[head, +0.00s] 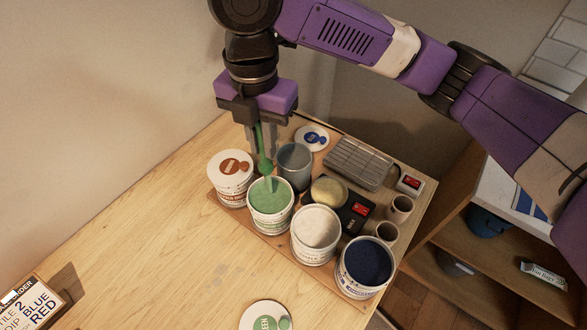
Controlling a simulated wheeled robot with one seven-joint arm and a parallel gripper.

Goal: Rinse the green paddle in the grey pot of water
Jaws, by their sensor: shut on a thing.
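My gripper (262,142) is shut on the green paddle (264,163) and holds it upright. The paddle's lower end reaches the opening of the pot of green glaze (271,205); whether it touches the glaze I cannot tell. The grey pot (295,165) stands just behind and to the right of the green pot, close to the paddle. Its inside is dark, and I cannot make out the water level.
A pot with a brown-marked lid (231,172) stands left. A white pot (315,233) and a dark blue pot (365,265) stand right. The table's (150,220) left front is mostly clear.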

